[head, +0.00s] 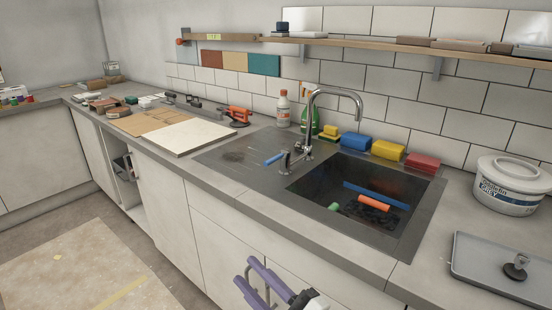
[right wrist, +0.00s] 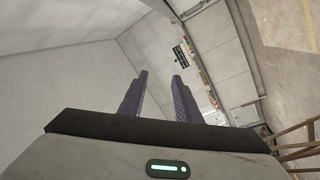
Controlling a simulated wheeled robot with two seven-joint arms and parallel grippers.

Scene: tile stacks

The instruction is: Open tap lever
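The chrome tap (head: 311,112) stands behind the dark sink (head: 415,222), its tall curved spout reaching right over the basin. Its small lever (head: 285,161) appears to be low at the left of the tap's base; its exact setting is too small to tell. My right gripper (head: 245,270) is at the bottom of the head view, in front of the cabinets and below the counter edge, well apart from the tap. Its purple fingers also show in the right wrist view (right wrist: 160,76), spread with nothing between them. My left gripper is not in view.
Blue, yellow and red sponges (head: 388,150) line the wall behind the sink. Bottles (head: 283,110) stand left of the tap. Brushes or rods (head: 374,203) lie in the basin. A white bucket (head: 510,185) and grey tray (head: 485,262) are at right. A shelf (head: 380,42) runs above.

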